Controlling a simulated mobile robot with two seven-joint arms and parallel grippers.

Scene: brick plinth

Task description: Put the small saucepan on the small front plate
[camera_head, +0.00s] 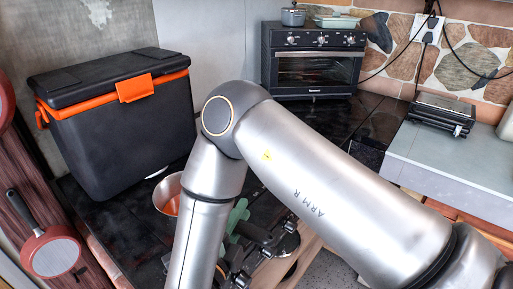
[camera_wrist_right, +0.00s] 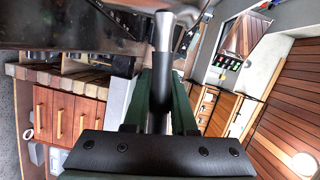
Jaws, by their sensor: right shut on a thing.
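The small saucepan (camera_head: 166,196), steel with an orange inside, is on or just above the dark hob (camera_head: 120,225), left of my right forearm. My arm hides much of it, and I cannot tell whether it touches the hob. My right gripper (camera_head: 240,222), with green fingers, is mostly behind the arm. In the wrist view, my right gripper (camera_wrist_right: 160,85) is shut on a black handle with a steel neck (camera_wrist_right: 163,32), which appears to be the saucepan's. The small front plate is not clearly visible; my arm covers that area. My left gripper is out of view.
A black cool box with an orange latch (camera_head: 135,88) stands behind the saucepan. A toaster oven (camera_head: 315,60) carries a lidded pot (camera_head: 293,16). Knobs (camera_head: 290,224) line the hob's front edge. A red pan (camera_head: 50,252) hangs at left. A contact grill (camera_head: 440,113) stands right.

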